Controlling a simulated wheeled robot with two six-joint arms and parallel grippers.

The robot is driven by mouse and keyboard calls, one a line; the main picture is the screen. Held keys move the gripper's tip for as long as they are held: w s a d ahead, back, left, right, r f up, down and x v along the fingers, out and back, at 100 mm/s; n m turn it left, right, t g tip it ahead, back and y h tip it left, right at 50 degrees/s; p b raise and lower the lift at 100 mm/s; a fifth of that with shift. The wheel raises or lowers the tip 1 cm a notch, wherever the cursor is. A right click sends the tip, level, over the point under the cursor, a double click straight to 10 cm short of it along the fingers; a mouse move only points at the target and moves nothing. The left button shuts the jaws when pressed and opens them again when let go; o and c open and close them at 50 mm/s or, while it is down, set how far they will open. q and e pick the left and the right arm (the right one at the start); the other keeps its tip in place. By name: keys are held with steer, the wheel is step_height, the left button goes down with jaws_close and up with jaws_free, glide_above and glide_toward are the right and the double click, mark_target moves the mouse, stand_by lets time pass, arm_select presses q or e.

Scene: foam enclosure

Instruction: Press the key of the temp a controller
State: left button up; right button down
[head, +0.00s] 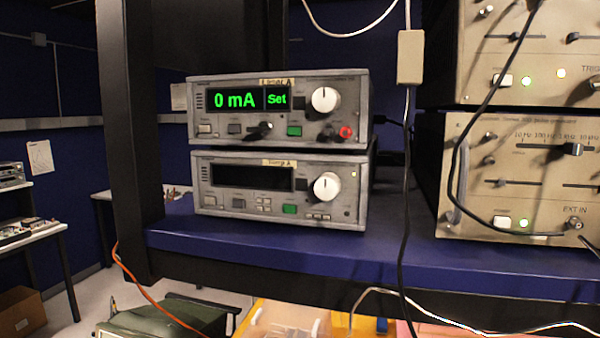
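The temp A controller (280,190) is the lower of two stacked beige units on the blue shelf. Its tape label is blurred but seems to read "Temp A". Its display (252,177) is dark. Its front has a grey key (210,201) at the lower left, several small buttons (263,205), a green button (289,209) and a white knob (327,186). Neither of my grippers is in the head view.
The upper unit (280,108) shows a green "0 mA" and "Set". Beige pulse generators (520,170) stand at the right. A black cable (403,200) hangs in front of the shelf (390,249), right of the controllers. A dark post (130,140) stands left. The controller's front looks unobstructed.

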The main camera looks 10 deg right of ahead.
steer(key=shift+a, duration=0.3)
steer(key=shift+d, duration=0.3)
stand_by(0.5)
steer(key=shift+f, duration=0.1)
step_height(320, 180, down, 15)
steer(key=b, duration=1.5)
steer(key=shift+a, duration=0.3)
steer(key=shift+d, duration=0.15)
